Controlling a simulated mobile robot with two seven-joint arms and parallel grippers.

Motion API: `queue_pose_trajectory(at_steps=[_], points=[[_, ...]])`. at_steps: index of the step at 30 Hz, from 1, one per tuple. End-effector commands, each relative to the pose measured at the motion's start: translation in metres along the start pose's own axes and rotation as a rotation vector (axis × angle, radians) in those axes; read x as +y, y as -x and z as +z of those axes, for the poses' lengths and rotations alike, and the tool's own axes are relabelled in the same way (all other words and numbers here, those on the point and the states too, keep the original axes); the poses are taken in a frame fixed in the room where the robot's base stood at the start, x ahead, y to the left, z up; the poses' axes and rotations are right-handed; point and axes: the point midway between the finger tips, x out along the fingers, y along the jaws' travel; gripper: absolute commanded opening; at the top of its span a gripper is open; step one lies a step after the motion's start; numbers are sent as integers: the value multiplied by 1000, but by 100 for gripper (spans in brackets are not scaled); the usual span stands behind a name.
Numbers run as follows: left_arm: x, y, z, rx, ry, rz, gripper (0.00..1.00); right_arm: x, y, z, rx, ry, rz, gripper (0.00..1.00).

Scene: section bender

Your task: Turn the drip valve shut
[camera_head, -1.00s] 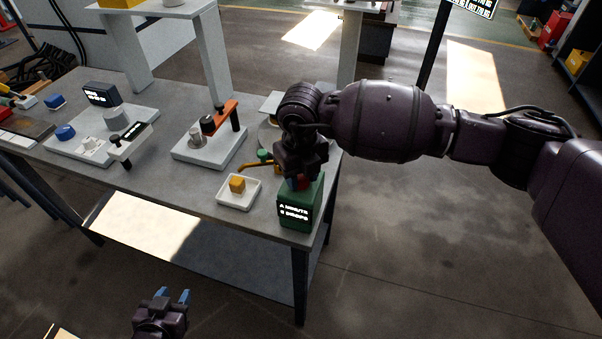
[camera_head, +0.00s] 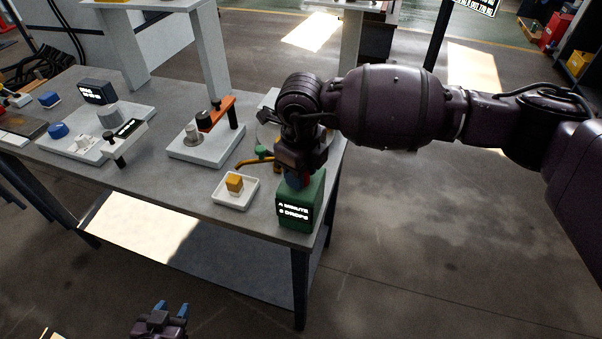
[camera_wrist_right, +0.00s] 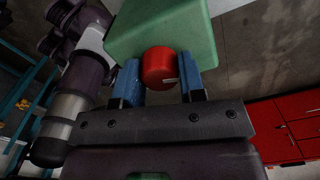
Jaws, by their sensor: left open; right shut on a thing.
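The drip valve is a red round knob (camera_wrist_right: 160,68) with a small pale mark, on top of a green box (camera_head: 297,208) at the table's front right corner. The box front bears white lettering. The box also shows in the right wrist view (camera_wrist_right: 160,25). My right gripper (camera_head: 300,178) reaches down over the box from the right. Its two blue fingers are shut on the red knob, one on each side, as the right wrist view shows. In the head view the gripper mostly hides the knob. My left gripper (camera_head: 171,309) is open and empty, low in front of the table.
A white tray (camera_head: 224,200) with an orange block stands left of the green box. A white base (camera_head: 205,150) with an orange-handled crank and a panel with a blue knob (camera_head: 58,130) lie further left.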

Motion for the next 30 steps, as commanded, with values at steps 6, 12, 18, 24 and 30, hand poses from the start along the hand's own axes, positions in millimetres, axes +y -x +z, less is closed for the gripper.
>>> queue_pose_trajectory(at_steps=[6, 12, 18, 24, 30], points=[[1, -6, 12, -10, -1, 2, 43, 0, -2, 0, 0, 151, 0, 13], [2, -8, 17, -16, -1, 2, 43, 0, -1, 0, 1, 241, 0, 13], [2, -8, 20, -19, -1, 2, 43, 0, 0, 0, 0, 287, -1, 13], [2, -7, 22, -22, 0, 2, 43, 0, 0, 0, 0, 298, -1, 13], [2, -6, 23, -24, 0, 1, 43, 0, 1, 0, 0, 298, -2, 13]])
